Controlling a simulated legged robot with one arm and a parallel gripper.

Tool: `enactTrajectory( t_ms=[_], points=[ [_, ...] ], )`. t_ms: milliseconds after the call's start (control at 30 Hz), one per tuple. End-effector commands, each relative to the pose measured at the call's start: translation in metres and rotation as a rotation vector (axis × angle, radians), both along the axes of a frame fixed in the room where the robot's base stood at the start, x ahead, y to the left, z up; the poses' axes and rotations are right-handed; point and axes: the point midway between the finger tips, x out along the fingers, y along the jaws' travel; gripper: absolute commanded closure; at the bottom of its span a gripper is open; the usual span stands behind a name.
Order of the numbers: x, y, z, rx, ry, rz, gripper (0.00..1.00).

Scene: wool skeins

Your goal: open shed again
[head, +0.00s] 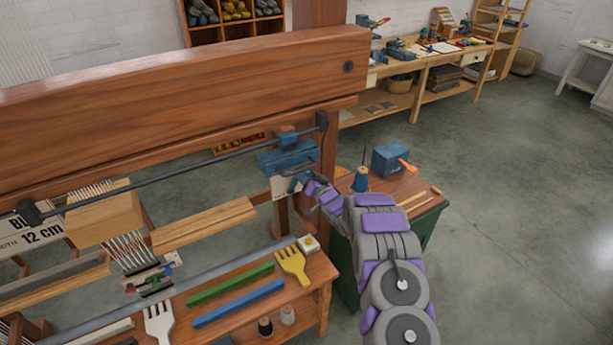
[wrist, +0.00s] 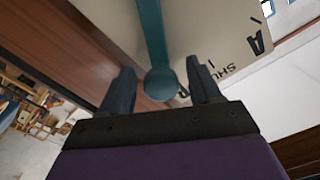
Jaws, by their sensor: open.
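A wooden loom has a blue lever unit (head: 287,158) at the right end of a dark rod (head: 190,165). A cream lettered plate (wrist: 225,40) lies behind a teal lever (wrist: 151,35) with a round knob (wrist: 160,84); the lettering is only partly readable. My gripper (head: 305,186) is at the lever unit. In the wrist view my gripper (wrist: 160,78) is open, its fingers either side of the knob with gaps showing. Pale warp threads (head: 127,248) hang below a wooden block (head: 105,218) at the left; I cannot tell how far they are parted.
A heavy beam (head: 180,95) spans above the rod. The front bench (head: 318,272) holds a yellow comb (head: 293,265), a white comb (head: 159,322), and green (head: 230,284) and blue (head: 238,303) bars. A side stand (head: 405,187) carries a blue box (head: 390,158). Floor is free at right.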

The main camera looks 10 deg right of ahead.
Motion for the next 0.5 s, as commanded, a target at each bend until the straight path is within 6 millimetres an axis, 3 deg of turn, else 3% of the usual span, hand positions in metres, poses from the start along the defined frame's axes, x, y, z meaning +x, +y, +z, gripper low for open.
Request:
enactTrajectory(
  t_ms=[267,500],
  points=[
    [-0.027,-0.01,-0.001,0.001,0.005,-0.003,0.37],
    [-0.063,-0.022,-0.001,0.001,0.004,-0.002,0.37]
  ],
)
